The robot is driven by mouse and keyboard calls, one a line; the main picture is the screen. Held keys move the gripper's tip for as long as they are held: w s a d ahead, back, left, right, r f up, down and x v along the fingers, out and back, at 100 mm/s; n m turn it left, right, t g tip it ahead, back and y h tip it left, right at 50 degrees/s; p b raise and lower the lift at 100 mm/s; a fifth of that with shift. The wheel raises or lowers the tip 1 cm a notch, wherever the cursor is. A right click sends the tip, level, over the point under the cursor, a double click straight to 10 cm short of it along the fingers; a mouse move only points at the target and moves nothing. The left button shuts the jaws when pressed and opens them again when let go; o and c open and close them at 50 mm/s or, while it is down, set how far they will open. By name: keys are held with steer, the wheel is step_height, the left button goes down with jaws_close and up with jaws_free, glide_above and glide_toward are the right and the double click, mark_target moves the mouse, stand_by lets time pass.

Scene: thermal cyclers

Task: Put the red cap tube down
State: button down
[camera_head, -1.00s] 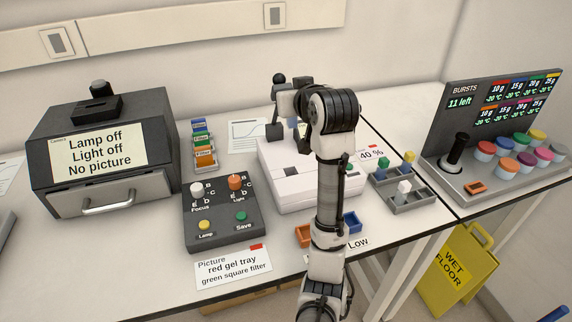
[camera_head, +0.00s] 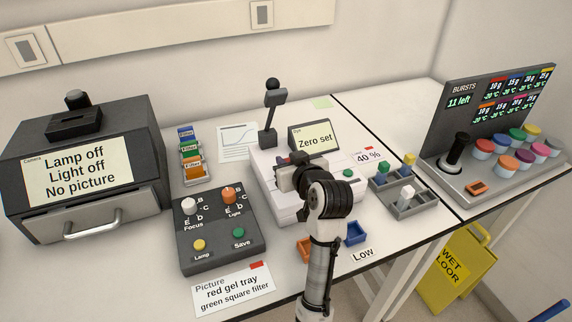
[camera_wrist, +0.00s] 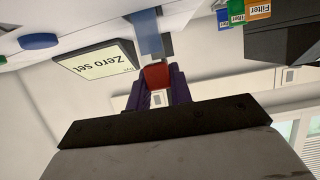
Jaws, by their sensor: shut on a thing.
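The red cap tube shows in the wrist view as a red cap (camera_wrist: 155,76) between my purple fingers, with a blue-grey body beyond it reaching toward the white instrument. My gripper (camera_wrist: 157,88) is shut on the cap. In the head view my gripper (camera_head: 290,178) is over the front part of the white instrument (camera_head: 266,170), below its "Zero set" display (camera_head: 315,137).
A grey rack (camera_head: 413,206) with green, yellow and white topped pieces stands to the right. Orange (camera_head: 304,250) and blue (camera_head: 357,233) trays lie in front. A black upright with a ball top (camera_head: 270,105) rises at the back left. A control box (camera_head: 215,250) stands at left.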

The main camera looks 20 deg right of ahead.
step_height(320, 180, down, 2)
steer(key=shift+f, duration=0.1)
steer(key=shift+w+f, duration=0.1)
steer(key=shift+w, duration=0.2)
steer(key=shift+s, duration=0.2)
steer(key=c, duration=1.3)
jaws_free()
steer(key=shift+w, duration=0.1)
steer(key=shift+o, duration=0.2)
steer(key=shift+r, duration=0.25)
steer(key=b+v, duration=0.2)
steer(key=v, duration=1)
steer(key=shift+b, duration=0.35)
